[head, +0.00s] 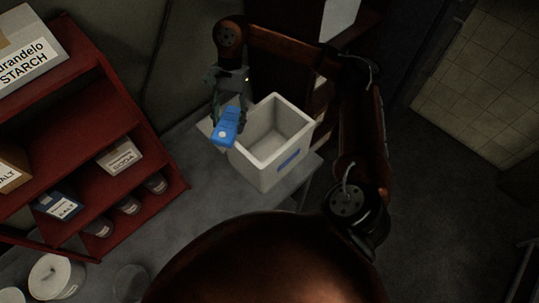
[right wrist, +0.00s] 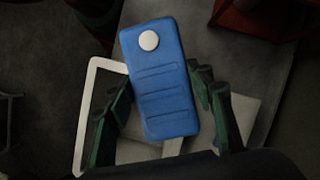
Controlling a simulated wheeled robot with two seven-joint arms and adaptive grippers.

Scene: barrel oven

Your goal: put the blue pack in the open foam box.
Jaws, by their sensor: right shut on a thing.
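The blue pack (head: 226,127) is a slim blue block with a white round spot near one end. My right gripper (head: 230,103) is shut on it, and the pack hangs near the left rim of the foam box. In the right wrist view the pack (right wrist: 160,95) sits between the two dark green fingers (right wrist: 160,100). The white foam box (head: 302,130) is open on top, with a blue label on its front, and looks empty. Its pale rim (right wrist: 92,105) shows behind the pack in the right wrist view. My left gripper is out of view.
The box stands on a grey table (head: 200,195). A red shelf (head: 125,90) with several cartons and jars is at left. A white round tub (head: 57,277) and a clear glass (head: 131,283) stand at lower left. A pale flat piece (head: 206,127) lies beside the box.

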